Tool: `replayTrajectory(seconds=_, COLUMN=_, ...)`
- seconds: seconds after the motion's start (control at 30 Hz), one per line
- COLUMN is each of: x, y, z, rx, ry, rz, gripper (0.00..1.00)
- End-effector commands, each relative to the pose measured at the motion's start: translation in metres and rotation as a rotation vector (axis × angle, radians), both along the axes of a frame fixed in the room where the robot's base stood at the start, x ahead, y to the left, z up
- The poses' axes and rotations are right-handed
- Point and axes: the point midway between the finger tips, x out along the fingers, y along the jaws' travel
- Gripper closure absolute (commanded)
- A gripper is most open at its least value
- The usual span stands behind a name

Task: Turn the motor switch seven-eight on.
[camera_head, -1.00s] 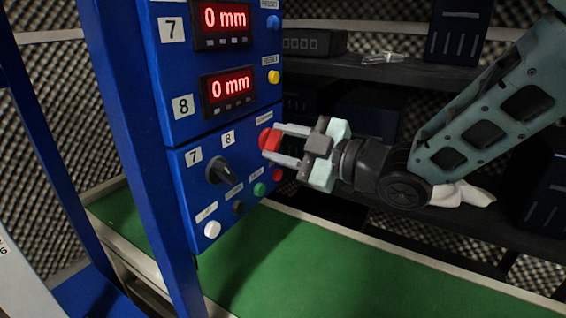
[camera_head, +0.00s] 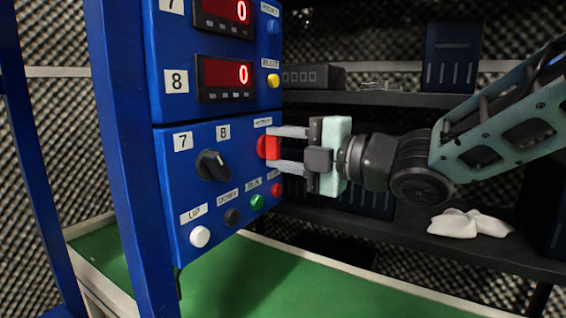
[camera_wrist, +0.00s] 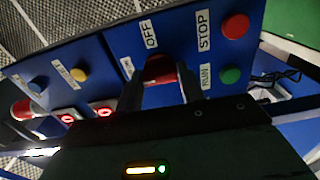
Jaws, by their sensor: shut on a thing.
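The red switch (camera_head: 268,147) sits at the upper right of the blue panel's lower box, under a small label too small to read for sure. It also shows in the wrist view (camera_wrist: 160,69), beside an OFF label. My gripper (camera_head: 277,149) comes from the right, with one finger above and one below the switch, and is shut on it. In the wrist view my fingers (camera_wrist: 159,88) stand on either side of the red knob, partly hiding it. The black selector knob (camera_head: 212,165), under labels 7 and 8, points up and left.
Below are the white UP (camera_head: 200,236), black DOWN (camera_head: 232,217), green RUN (camera_head: 257,202) and red STOP (camera_head: 276,189) buttons. Two red displays (camera_head: 225,78) show 0 above. A green surface (camera_head: 300,285) lies below. Dark shelves (camera_head: 400,98) stand behind my arm.

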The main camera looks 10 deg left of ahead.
Motion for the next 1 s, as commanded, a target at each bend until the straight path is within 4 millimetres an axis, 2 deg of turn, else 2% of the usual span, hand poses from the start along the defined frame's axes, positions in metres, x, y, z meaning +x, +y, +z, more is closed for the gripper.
replayTrajectory(seconds=0.6, x=-0.0005, y=-0.0003, z=-0.0016, rx=-0.018, ry=-0.04, rz=0.001, gripper=0.85)
replayTrajectory(seconds=0.63, x=-0.0004, y=-0.0002, z=-0.0017, rx=-0.018, ry=-0.04, rz=0.001, gripper=0.59)
replayTrajectory(seconds=0.7, x=-0.0004, y=-0.0002, z=-0.0016, rx=-0.018, ry=-0.039, rz=0.001, gripper=0.4)
replayTrajectory(seconds=1.0, x=-0.0001, y=-0.0001, z=-0.0006, rx=-0.016, ry=-0.039, rz=0.0, gripper=0.4)
